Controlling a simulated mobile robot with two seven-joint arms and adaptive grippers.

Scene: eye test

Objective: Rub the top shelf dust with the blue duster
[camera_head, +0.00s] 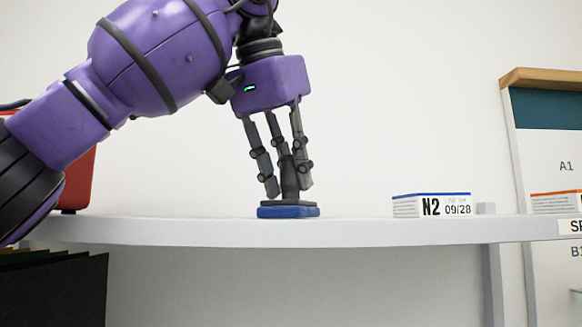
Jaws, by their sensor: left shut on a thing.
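The blue duster (287,211) has a flat blue base and a dark upright handle. It stands upright, its base at the surface of the top shelf (330,233), near the shelf's middle. My left gripper (288,190) comes down from above, and its dark fingers are shut on the duster's handle. I see the shelf nearly edge-on, so no dust can be made out on it. My right gripper is not in view.
A white box marked N2 09/28 (432,205) stands on the shelf to the right. A red object (78,180) is at the left, partly behind my arm. Dark folders (55,285) are below left. A board (550,150) is at the right. The shelf between duster and box is clear.

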